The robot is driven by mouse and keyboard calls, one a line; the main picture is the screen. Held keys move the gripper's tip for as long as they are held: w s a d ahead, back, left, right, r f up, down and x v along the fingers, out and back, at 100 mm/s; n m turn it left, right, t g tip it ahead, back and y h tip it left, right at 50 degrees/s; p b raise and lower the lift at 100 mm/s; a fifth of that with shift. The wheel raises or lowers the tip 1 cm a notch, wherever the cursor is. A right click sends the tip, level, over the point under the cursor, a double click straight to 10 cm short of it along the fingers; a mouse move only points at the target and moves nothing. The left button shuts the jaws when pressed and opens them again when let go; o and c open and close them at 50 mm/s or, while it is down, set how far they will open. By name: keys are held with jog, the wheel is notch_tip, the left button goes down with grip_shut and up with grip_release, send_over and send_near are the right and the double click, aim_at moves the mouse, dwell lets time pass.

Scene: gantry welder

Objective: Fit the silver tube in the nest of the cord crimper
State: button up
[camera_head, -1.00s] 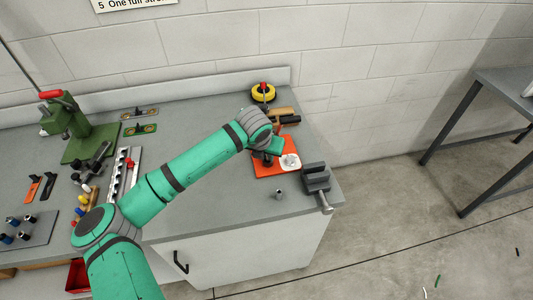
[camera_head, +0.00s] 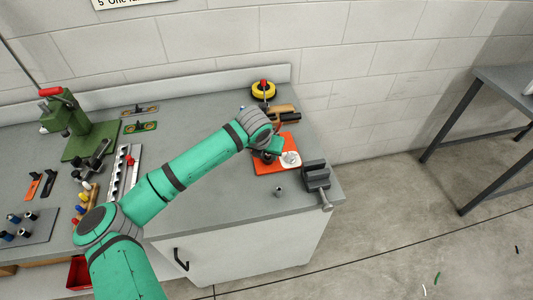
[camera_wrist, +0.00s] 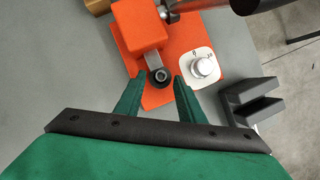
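The cord crimper is an orange base with an orange block (camera_wrist: 139,27) and a white dial plate with a silver knob (camera_wrist: 204,67). In the head view its orange base (camera_head: 263,168) lies near the right end of the bench, partly behind my arm. A grey metal piece projects from the block, and a dark-rimmed round piece with a bright centre (camera_wrist: 160,77) sits at its end, seen from above. It may be the silver tube in the nest; I cannot tell for sure. My gripper (camera_wrist: 158,82) is open, its fingers either side of this piece with gaps visible.
A small grey cylinder (camera_head: 279,190) stands on the bench in front of the crimper. A dark grey vise-like block (camera_head: 316,177) is at the right edge. A yellow ring (camera_head: 263,91) and wooden pieces lie behind. A green press (camera_head: 70,122) stands at the left.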

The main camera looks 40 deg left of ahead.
jog(key=v, duration=1.1)
jog(key=w+d+r+n+t+h, duration=0.25)
jog(key=w+d, duration=0.45)
jog(key=d, duration=0.4)
jog(key=w+d+r+n+t+h, duration=0.15)
jog(key=w+d+t+h, duration=0.35)
jog(key=d, duration=0.6)
jog(key=w+d+n+t, duration=0.1)
jog(key=d+n+t, duration=0.4)
jog(key=d+n, duration=0.75)
jog(key=s+d+f+n+y, duration=0.3)
jog(key=s+f+n, duration=0.45)
jog(key=s, duration=0.25)
jog(key=s+d+f+n+y, duration=0.2)
jog(key=s+f+n+y, duration=0.1)
jog(key=s+f+n, duration=0.55)
jog(key=s+a+f+g, duration=0.1)
jog(key=s+a, duration=0.1)
jog(key=s, duration=1.1)
jog(key=s+a+f, duration=0.2)
jog(key=s, duration=1.1)
jog(key=shift+s+a+g, duration=0.15)
jog(key=shift+a+g, duration=0.1)
jog(key=shift+g, duration=0.1)
jog(key=shift+m, duration=0.25)
